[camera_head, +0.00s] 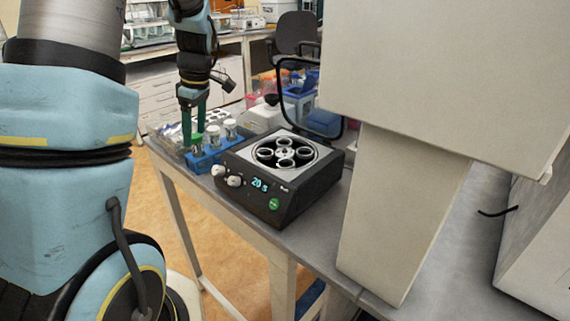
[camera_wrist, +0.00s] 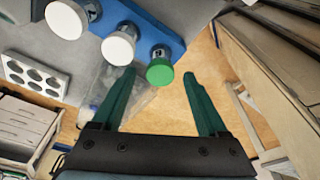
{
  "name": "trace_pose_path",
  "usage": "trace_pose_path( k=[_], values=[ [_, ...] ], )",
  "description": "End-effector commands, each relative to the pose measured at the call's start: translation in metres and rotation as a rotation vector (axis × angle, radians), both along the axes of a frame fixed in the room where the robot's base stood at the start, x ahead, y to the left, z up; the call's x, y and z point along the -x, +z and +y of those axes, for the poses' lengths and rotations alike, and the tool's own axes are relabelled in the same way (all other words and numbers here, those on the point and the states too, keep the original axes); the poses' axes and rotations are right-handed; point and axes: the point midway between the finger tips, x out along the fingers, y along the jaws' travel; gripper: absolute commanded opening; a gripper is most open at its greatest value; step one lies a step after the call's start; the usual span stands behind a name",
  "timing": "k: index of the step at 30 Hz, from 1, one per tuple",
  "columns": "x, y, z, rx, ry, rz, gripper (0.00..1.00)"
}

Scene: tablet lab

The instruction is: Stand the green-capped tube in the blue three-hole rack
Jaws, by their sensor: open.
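The blue three-hole rack (camera_head: 207,164) stands near the bench's left edge, and it also shows in the wrist view (camera_wrist: 148,22). The green-capped tube (camera_head: 197,139) is upright at the rack's left end, in line with two white-capped tubes (camera_head: 222,129). In the wrist view its green cap (camera_wrist: 160,73) is between my fingertips, with clear tube showing behind it. Its lower end is hidden. My gripper (camera_head: 194,135) points down over this tube. In the wrist view its green fingers (camera_wrist: 159,76) are spread, with gaps on both sides of the cap.
A dark device (camera_head: 272,187) with a round rotor and a lit display stands right of the rack. A large pale block (camera_head: 400,205) rises to its right. A white plate with round holes (camera_wrist: 36,74) lies near the rack. Floor shows beyond the bench's left edge.

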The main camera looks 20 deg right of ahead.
Motion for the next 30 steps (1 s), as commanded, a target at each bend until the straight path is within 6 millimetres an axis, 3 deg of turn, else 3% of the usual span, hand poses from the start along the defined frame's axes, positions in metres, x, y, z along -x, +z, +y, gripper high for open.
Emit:
trace_pose_path(
  k=[8,21,30],
  values=[
    [0.0,0.009,-0.003,0.001,-0.001,-0.004,0.76],
    [0.008,0.087,-0.016,0.002,-0.001,-0.003,0.76],
    [0.011,0.105,-0.018,0.001,-0.002,0.001,0.76]
  ],
)
